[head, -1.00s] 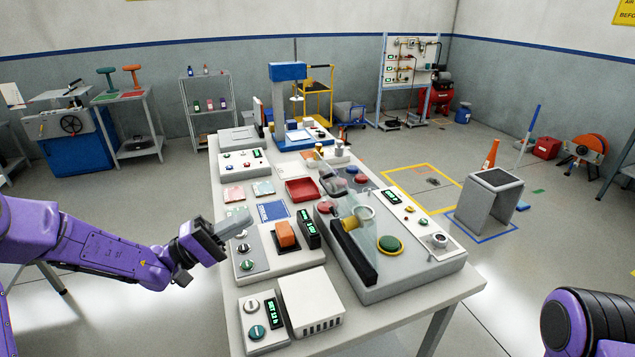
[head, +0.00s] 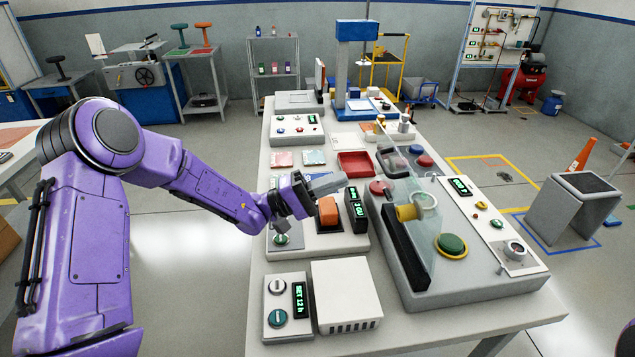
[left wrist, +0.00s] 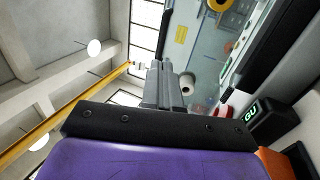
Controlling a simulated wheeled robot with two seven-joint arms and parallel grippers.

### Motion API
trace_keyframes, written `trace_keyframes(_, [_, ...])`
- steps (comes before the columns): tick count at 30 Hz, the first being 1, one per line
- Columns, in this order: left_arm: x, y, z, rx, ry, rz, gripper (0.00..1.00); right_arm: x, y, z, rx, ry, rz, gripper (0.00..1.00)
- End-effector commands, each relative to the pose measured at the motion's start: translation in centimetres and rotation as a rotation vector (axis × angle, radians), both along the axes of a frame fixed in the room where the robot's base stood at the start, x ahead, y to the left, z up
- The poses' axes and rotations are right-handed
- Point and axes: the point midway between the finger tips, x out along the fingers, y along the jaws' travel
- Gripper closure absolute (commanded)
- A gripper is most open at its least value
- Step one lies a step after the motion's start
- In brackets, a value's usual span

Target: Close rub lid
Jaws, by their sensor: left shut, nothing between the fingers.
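A clear lid (head: 424,222) stands raised on the grey machine (head: 480,283) at the right of the bench, with a black bar along its left side. A yellow and white roller (head: 408,212) and a green button (head: 452,244) are by the lid. My left gripper (head: 328,183) is shut and empty. It points right, above the orange block (head: 328,211), with its tips short of the lid and apart from it. The left wrist view shows the closed fingers (left wrist: 165,85) and a clear panel (left wrist: 205,45) beyond them. My right gripper is out of view.
A white box (head: 345,292) and a small control box (head: 287,306) stand at the near bench edge. A black display (head: 356,210) stands between the orange block and the machine. A red tray (head: 355,164) lies farther back.

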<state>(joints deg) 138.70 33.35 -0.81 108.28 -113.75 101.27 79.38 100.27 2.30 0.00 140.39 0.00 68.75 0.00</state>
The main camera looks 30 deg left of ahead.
Motion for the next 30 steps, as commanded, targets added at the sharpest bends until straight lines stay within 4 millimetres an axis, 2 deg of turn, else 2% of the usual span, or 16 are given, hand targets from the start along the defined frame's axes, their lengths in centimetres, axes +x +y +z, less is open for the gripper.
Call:
trace_keyframes(3, [1.3, -2.1, 1.3, 0.001, 0.002, -0.004, 1.0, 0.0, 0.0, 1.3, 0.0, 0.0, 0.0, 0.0])
trace_keyframes(10, [3.2, -4.8, 2.3, 0.002, 0.001, -0.004, 1.0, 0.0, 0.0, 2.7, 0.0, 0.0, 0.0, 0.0])
trace_keyframes(25, [3.6, -5.5, 2.5, 0.003, 0.002, -0.003, 1.0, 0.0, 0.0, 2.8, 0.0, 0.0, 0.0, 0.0])
trace_keyframes(30, [4.0, -6.5, 3.0, 0.031, 0.018, -0.014, 1.0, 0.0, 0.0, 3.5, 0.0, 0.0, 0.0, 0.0])
